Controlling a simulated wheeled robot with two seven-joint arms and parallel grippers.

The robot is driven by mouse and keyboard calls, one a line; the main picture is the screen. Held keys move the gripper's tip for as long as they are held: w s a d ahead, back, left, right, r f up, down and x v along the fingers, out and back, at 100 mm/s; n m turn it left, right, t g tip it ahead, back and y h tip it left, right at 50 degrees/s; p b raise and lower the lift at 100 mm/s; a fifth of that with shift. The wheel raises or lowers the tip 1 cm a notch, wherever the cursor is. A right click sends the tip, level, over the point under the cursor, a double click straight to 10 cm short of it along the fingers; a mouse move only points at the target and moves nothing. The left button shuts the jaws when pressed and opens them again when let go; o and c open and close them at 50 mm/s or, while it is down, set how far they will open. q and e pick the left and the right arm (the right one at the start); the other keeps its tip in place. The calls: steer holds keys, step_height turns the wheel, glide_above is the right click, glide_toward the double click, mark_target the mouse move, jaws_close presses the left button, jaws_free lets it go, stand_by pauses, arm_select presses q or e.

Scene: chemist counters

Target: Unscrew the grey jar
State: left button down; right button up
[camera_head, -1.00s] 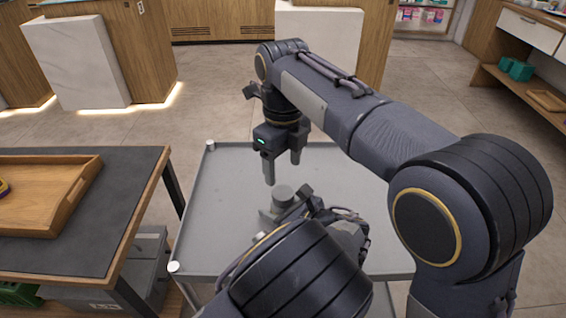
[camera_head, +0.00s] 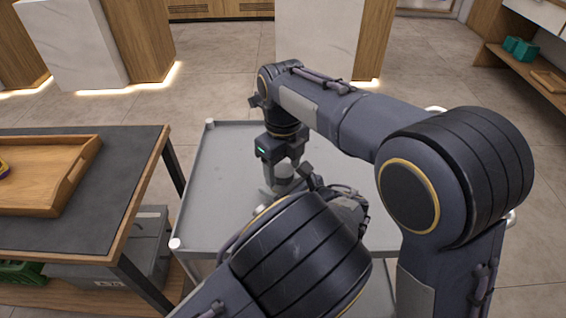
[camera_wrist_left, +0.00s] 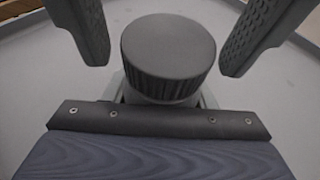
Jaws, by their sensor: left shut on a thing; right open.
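The grey jar (camera_head: 284,184) stands upright on the grey trolley top (camera_head: 222,195). Its ribbed dark grey lid (camera_wrist_left: 168,48) shows large in the left wrist view and is on the jar. My left gripper (camera_head: 279,193) comes in low from the front and is shut around the jar's body; its fingers are mostly hidden. My right gripper (camera_head: 283,177) points down from above, open, with one finger on each side of the lid. In the left wrist view a gap shows between the lid and each right finger.
A dark-topped table (camera_head: 75,215) with a wooden tray (camera_head: 45,175) stands at the left. The trolley top around the jar is clear, with a raised rim. White and wood counters stand behind, and a wooden shelf (camera_head: 530,72) is at the right.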

steer(key=c, duration=1)
steer(key=n, duration=0.6)
steer(key=shift+n, duration=0.4)
steer(key=o, duration=1.1)
steer(key=shift+c, duration=0.2)
steer(key=shift+r, duration=0.15)
